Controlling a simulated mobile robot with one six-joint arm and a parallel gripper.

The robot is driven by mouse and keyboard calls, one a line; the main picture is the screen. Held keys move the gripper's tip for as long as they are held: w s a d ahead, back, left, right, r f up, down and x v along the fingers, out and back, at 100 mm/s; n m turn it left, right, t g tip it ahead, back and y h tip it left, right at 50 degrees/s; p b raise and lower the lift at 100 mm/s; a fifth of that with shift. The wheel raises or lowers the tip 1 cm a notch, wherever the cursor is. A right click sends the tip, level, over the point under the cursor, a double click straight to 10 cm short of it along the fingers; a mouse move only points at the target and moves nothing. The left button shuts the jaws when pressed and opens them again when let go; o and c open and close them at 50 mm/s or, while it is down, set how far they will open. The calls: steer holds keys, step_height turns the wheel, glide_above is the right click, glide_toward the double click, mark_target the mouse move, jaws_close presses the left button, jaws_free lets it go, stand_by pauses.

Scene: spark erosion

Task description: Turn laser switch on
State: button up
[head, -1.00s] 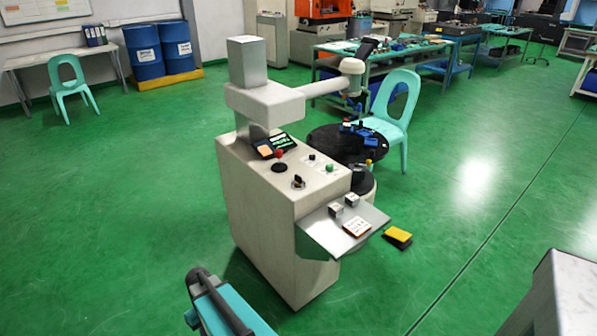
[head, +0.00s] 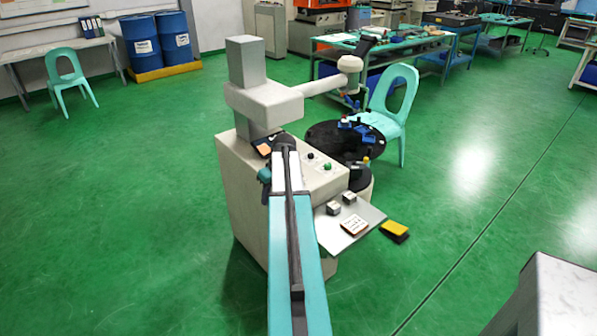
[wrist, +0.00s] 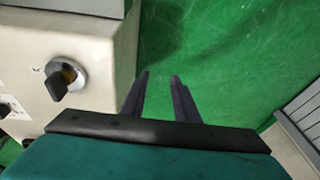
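In the head view my arm hides that part of the panel. My gripper (wrist: 160,75) is open and empty, its two dark fingers apart with green floor showing between them. The fingers are to the right of the switch and not touching it. The beige machine (head: 241,205) stands upright in the head view, with my arm over its panel.
A green button (head: 327,167) and a black knob (head: 310,156) show beside my arm. A metal shelf (head: 365,212) with small blocks juts from the machine's front. A black round table (head: 325,133) and turquoise chair (head: 397,105) stand behind.

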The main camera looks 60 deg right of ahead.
steer(key=s+d+r, duration=0.4)
steer(key=d+r, duration=0.2)
steer(key=r, duration=0.1)
steer(key=s+d+r+t+h+p, duration=0.1)
steer(key=s+d+r, duration=0.3)
steer(key=d+r, duration=0.2)
step_height(320, 180, up, 2)
steer(key=shift+s+d+r+h+p, duration=0.1)
steer(key=shift+s+d+h+p, duration=0.1)
steer(key=shift+d+h+p, duration=0.1)
steer(key=shift+p+x, duration=1.75)
steer(key=shift+x, duration=5.25)
jaws_close()
